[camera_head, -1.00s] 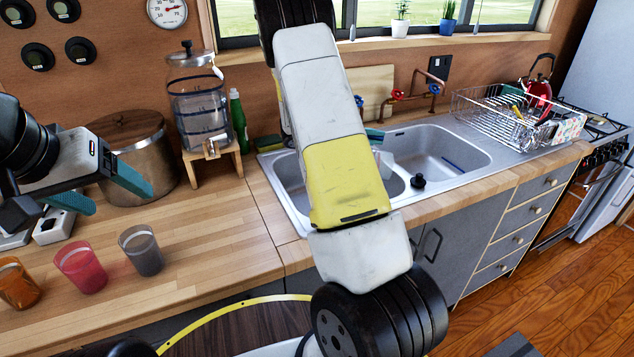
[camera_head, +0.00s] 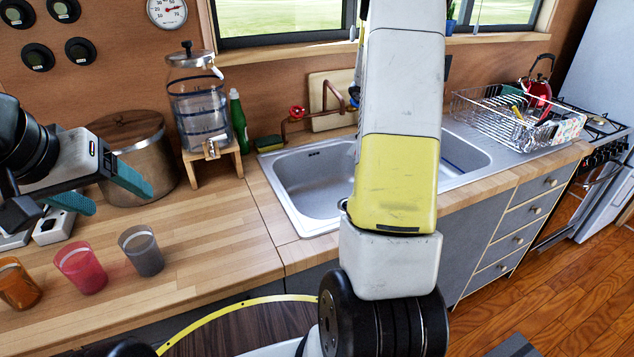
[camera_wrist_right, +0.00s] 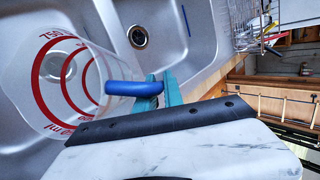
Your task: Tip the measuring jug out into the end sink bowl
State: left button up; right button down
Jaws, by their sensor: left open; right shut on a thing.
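The measuring jug (camera_wrist_right: 62,88) is clear with red markings and a blue handle (camera_wrist_right: 135,88). It fills the left of the right wrist view, above the sink. My right gripper (camera_wrist_right: 160,90) is shut on the handle. I cannot tell the jug's exact tilt or its contents. In the head view my right arm hides the jug and gripper. The double sink has a left bowl (camera_head: 305,182), in open view, and a right bowl (camera_head: 464,158), partly behind my arm. My left gripper (camera_head: 122,199) is open and empty above the counter at left.
Three cups, orange (camera_head: 17,284), pink (camera_head: 82,268) and grey (camera_head: 142,251), stand on the left counter. A pot (camera_head: 140,165), water dispenser (camera_head: 200,105) and green bottle (camera_head: 238,122) stand behind. A dish rack (camera_head: 520,118) is right of the sink. Copper pipes (camera_head: 325,100) rise behind it.

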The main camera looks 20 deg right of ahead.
jog(key=shift+s+d+f+y, duration=0.15)
jog(key=shift+s+d+y, duration=0.05)
jog(key=shift+d+y, duration=0.4)
jog(key=shift+s+d+m+t+y+b, duration=0.25)
jog(key=shift+d+y+b, duration=0.1)
jog(key=shift+d+b, duration=0.1)
jog(key=shift+s+d+m+t+y+b, duration=0.15)
jog(key=shift+d+t+y+b, duration=0.1)
jog(key=shift+d+y+b, duration=0.15)
jog(key=shift+s+d+y+b, duration=0.1)
jog(key=shift+d+y+b, duration=0.2)
jog(key=shift+b, duration=0.2)
jog(key=shift+s+d+f, duration=0.1)
jog(key=shift+d, duration=0.05)
jog(key=shift+y+b, duration=0.25)
jog(key=shift+b, duration=0.1)
